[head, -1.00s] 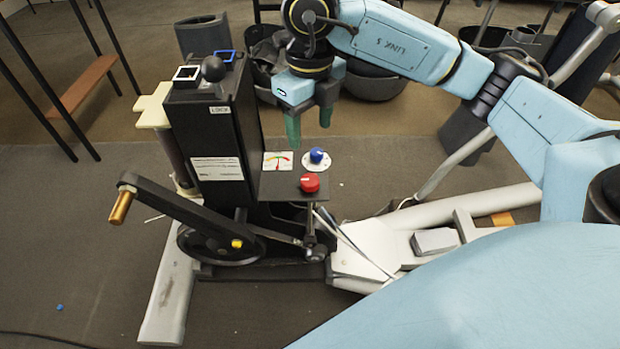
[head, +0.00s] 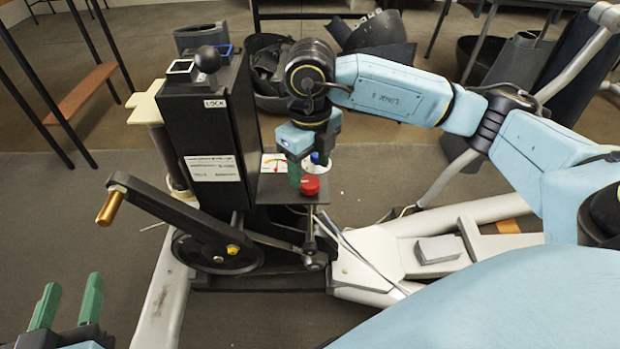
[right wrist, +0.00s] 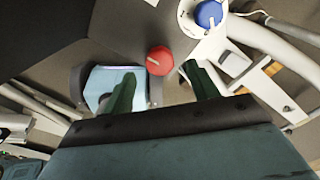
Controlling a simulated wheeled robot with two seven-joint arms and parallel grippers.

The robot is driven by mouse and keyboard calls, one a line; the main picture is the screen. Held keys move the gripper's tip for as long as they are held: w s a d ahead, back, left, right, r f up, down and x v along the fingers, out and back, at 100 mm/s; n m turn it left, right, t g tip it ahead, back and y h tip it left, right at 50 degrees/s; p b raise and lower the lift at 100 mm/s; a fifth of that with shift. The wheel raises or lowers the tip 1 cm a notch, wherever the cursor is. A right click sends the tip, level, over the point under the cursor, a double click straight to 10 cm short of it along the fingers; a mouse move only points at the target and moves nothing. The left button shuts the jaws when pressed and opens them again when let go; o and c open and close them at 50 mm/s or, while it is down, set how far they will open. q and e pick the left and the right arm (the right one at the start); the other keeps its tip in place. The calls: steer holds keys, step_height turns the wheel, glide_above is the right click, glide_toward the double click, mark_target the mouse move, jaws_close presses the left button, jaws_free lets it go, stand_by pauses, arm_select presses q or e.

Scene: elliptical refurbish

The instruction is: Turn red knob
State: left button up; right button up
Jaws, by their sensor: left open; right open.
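The red knob (head: 310,185) sits on the small black shelf (head: 272,186) at the side of the black box. It also shows in the right wrist view (right wrist: 159,60), with a pale pointer line on it. My right gripper (head: 310,172) is open, pointing down over the shelf just behind the red knob in the head view. In the right wrist view its green fingertips (right wrist: 160,84) stand apart on either side of and short of the knob; I cannot tell whether they touch it. My left gripper (head: 68,300) is open and empty at the lower left.
A blue knob (right wrist: 208,14) on a white dial is close to the red one, partly hidden in the head view. A gauge (head: 276,162) lies beside it. A crank with an orange handle (head: 110,207) reaches out left.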

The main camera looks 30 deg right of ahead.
mark_target(310, 181)
step_height(310, 181, down, 2)
steer(key=shift+f+b, duration=0.2)
steer(key=shift+b, duration=0.2)
arm_select(q)
steer(key=shift+d+r+t+h, duration=0.3)
steer(key=shift+r+t, duration=0.55)
steer(key=shift+r, duration=0.4)
steer(key=shift+d+r+t+h, duration=0.15)
steer(key=shift+r+t+h, duration=0.25)
steer(key=shift+r+t, duration=0.65)
arm_select(e)
steer(key=shift+f, duration=0.4)
arm_select(q)
steer(key=shift+r, duration=0.2)
arm_select(e)
steer(key=c, duration=1)
